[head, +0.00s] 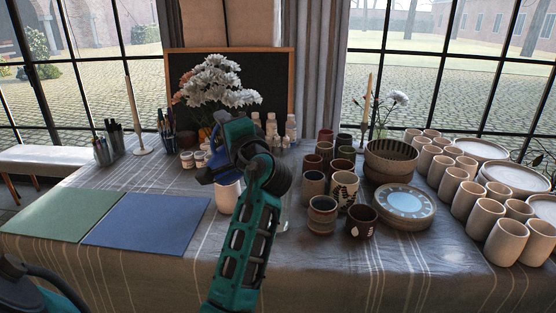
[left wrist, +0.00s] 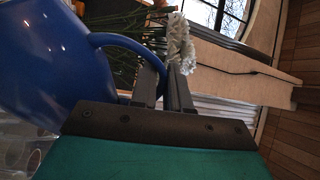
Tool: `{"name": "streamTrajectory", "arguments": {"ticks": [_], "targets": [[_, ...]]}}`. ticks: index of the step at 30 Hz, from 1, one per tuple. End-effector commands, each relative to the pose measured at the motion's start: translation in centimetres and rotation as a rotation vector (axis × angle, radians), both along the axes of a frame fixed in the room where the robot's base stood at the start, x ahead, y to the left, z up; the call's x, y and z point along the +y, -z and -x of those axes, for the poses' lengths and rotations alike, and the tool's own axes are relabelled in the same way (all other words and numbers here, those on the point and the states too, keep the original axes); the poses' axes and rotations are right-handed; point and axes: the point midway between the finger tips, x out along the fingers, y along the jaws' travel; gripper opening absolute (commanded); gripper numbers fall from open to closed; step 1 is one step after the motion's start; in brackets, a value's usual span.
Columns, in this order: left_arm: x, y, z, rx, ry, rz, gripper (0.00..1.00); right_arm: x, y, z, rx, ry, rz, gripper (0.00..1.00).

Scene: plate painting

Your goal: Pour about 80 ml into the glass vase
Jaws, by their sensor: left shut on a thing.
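A glossy blue pitcher (left wrist: 50,60) fills the left of the left wrist view, tilted in that picture. Its handle runs between the fingers of my left gripper (left wrist: 168,88), which is shut on it. In the head view my left gripper (head: 228,145) is raised over the table's middle, and only part of the blue pitcher (head: 206,176) shows beside it. A faint clear glass thing (head: 284,216) just right of my arm may be the glass vase; my arm partly hides it, and its contents cannot be told. My right gripper is not in view.
A white cup (head: 228,196) stands below my left gripper. White flowers (head: 217,82) and small paint jars are behind. Several dark mugs, a bowl (head: 391,158) and plates (head: 404,205) stand right, pale cups farther right. Green (head: 60,213) and blue (head: 147,224) mats lie left.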

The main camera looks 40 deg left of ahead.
Motion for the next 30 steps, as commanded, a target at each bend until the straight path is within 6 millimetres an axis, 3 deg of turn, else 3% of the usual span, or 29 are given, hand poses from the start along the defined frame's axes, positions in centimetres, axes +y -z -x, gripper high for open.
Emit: {"name": "streamTrajectory", "arguments": {"ticks": [30], "targets": [[-1.1,-0.8,0.0,0.051,-0.004,-0.033,0.0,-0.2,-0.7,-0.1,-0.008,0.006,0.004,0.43]]}}
